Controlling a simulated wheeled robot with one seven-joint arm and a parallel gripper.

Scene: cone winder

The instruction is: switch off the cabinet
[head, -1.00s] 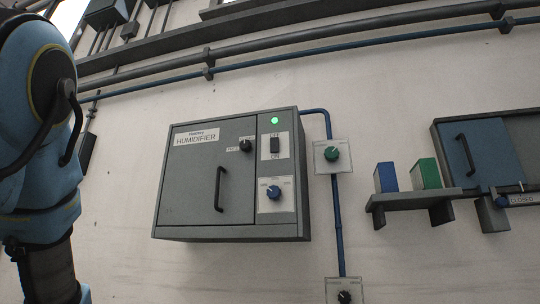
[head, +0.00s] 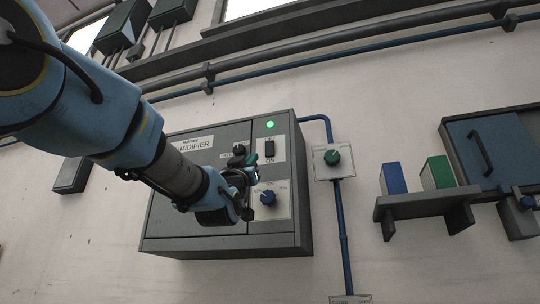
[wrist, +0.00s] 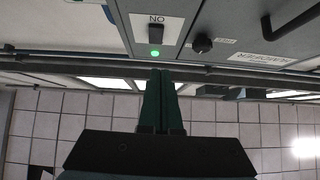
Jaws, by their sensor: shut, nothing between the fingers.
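The grey humidifier cabinet (head: 190,245) hangs on the wall in the head view. Which way the rocker is pressed is too small to tell. My gripper (head: 252,177) is in front of the panel, below and left of the switch, and looks apart from it. In the wrist view my gripper (wrist: 163,73) is shut and empty, its fingers pointing toward the lit lamp (wrist: 155,54) and the switch (wrist: 156,35).
A black knob (head: 239,150) sits left of the switch. My arm hides much of the cabinet door and its handle. A shelf (head: 425,202) bears a blue and a green block.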

